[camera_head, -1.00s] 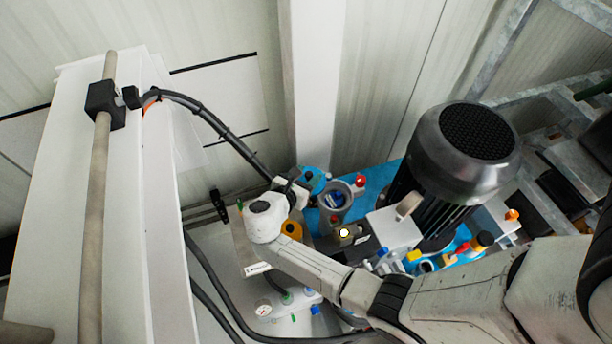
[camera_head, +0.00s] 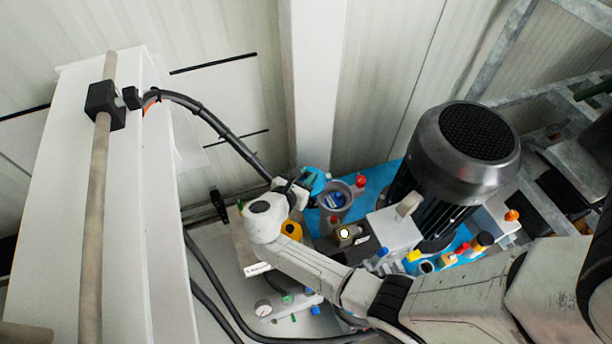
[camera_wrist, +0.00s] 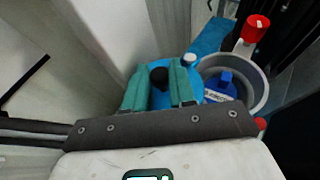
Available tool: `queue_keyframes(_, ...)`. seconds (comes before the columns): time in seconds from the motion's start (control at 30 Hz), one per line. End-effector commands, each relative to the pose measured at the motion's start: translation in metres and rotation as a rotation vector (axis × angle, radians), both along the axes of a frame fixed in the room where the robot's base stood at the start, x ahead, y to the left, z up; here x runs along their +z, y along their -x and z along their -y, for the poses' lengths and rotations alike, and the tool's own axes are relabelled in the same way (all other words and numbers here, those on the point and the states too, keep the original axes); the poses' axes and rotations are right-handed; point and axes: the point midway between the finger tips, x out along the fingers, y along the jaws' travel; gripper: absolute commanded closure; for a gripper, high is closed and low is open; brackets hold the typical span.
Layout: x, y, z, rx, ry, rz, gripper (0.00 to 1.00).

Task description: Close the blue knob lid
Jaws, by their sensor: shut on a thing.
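In the head view the lid (camera_head: 318,181) is partly hidden behind my gripper (camera_head: 303,182). A grey round pot (camera_wrist: 258,82) stands open just right of the lid, with a blue piece (camera_wrist: 230,86) inside it. The pot also shows in the head view (camera_head: 347,207). Whether the fingers touch the lid's disc is hidden.
A red cap (camera_wrist: 256,27) rises behind the pot. A large dark motor (camera_head: 465,150) stands to the right, and a white post (camera_head: 318,80) stands behind. A tall white panel fills the left.

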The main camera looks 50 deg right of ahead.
Motion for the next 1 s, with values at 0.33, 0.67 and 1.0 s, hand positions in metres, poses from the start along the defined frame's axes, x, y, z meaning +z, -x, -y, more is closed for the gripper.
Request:
queue_keyframes(0.33,0.004,0.008,-0.004,0.100,-0.002,-0.003,1.00)
queue_keyframes(0.67,0.002,0.023,-0.009,0.325,-0.002,-0.003,1.00)
queue_keyframes(1.0,0.000,0.032,-0.010,0.485,-0.001,0.000,1.00)
